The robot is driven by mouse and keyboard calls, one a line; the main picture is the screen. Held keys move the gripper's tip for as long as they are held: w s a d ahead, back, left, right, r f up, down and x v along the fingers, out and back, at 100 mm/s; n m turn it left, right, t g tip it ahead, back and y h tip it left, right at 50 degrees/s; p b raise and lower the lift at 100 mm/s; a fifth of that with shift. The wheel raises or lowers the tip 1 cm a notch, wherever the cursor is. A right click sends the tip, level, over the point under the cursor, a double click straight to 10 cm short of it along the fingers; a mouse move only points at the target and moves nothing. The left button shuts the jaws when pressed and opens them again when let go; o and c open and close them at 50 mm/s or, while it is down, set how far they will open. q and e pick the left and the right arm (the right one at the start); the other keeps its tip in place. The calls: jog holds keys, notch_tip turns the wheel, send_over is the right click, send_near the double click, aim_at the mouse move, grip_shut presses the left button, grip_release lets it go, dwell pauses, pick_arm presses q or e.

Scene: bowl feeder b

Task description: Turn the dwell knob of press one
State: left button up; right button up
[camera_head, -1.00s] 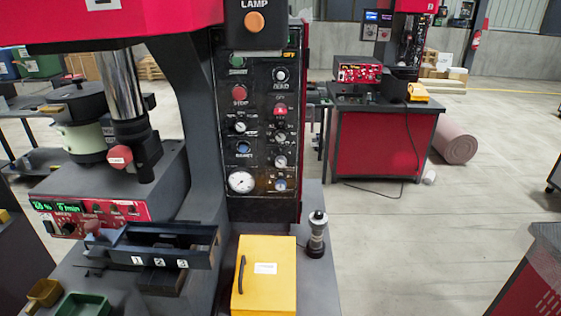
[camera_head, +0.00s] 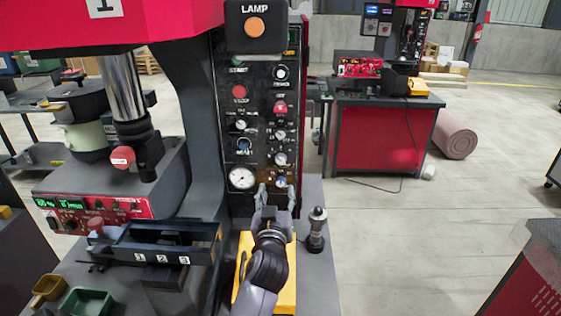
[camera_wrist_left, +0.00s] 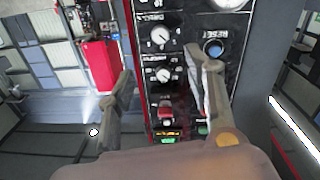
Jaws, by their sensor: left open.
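Press one's black control panel (camera_head: 262,75) stands upright in the middle of the head view, with knobs, buttons and a round gauge. No contact is visible.
A yellow box (camera_head: 287,290) lies beneath my left arm. A dark-and-silver post (camera_head: 317,230) stands just right of it. A black fixture (camera_head: 165,243) marked with numbers and a green tray (camera_head: 86,302) are at left. The floor to the right is largely clear.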

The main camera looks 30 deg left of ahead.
aim_at(281, 161)
pick_arm(q)
jog(key=p+x, duration=0.3)
jog(key=x, duration=1.2)
jog(key=shift+w+a, duration=0.2)
jog(key=shift+w, duration=0.05)
jog(key=shift+c, duration=0.3)
grip_shut()
